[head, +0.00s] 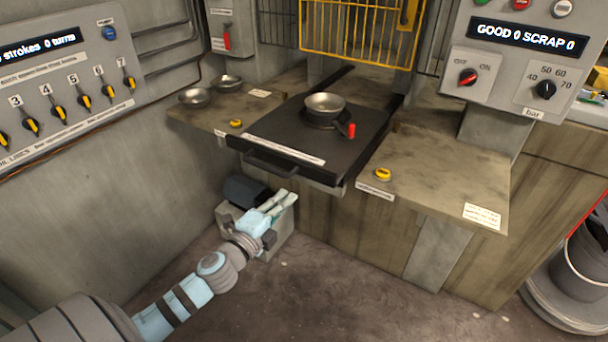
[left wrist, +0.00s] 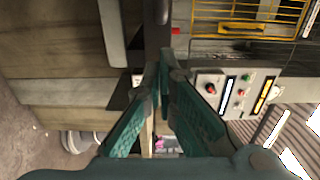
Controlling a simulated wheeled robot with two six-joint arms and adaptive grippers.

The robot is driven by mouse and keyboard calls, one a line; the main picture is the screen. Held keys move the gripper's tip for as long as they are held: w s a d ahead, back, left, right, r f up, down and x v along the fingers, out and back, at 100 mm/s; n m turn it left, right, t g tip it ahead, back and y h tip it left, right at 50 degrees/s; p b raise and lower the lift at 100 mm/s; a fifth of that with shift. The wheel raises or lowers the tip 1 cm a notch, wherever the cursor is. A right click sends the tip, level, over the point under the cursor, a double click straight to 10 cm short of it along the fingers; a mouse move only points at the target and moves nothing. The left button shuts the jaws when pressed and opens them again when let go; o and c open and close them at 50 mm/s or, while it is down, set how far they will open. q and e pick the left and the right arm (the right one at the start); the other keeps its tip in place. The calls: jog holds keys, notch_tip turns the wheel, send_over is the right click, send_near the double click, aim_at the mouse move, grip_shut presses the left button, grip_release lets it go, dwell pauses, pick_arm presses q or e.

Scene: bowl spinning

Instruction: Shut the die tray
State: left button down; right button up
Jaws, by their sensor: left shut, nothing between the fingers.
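The die tray (head: 275,128) is a flat black slab on the press bench, drawn out toward me, with its front past the bench edge. A dark bar handle (head: 272,166) runs along its front left. A steel bowl (head: 325,103) sits on a dark round base on the tray, with a red-tipped lever (head: 350,130) beside it. My left gripper (head: 284,203) is shut and empty, below and in front of the tray, apart from the handle. Its closed fingers (left wrist: 164,68) also show in the left wrist view. My right gripper is not in view.
Yellow buttons (head: 236,123) (head: 383,174) flank the tray. A yellow cage guard (head: 357,32) hangs behind it, above the bench. A grey box (head: 284,228) stands low by my left gripper. Open floor lies in front.

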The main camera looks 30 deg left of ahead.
aim_at(311, 173)
pick_arm(q)
jog(key=w+p, duration=0.3)
jog(key=w, duration=0.5)
jog(key=shift+w+r, duration=0.1)
jog(key=shift+r, duration=0.05)
jog(key=shift+w, duration=0.45)
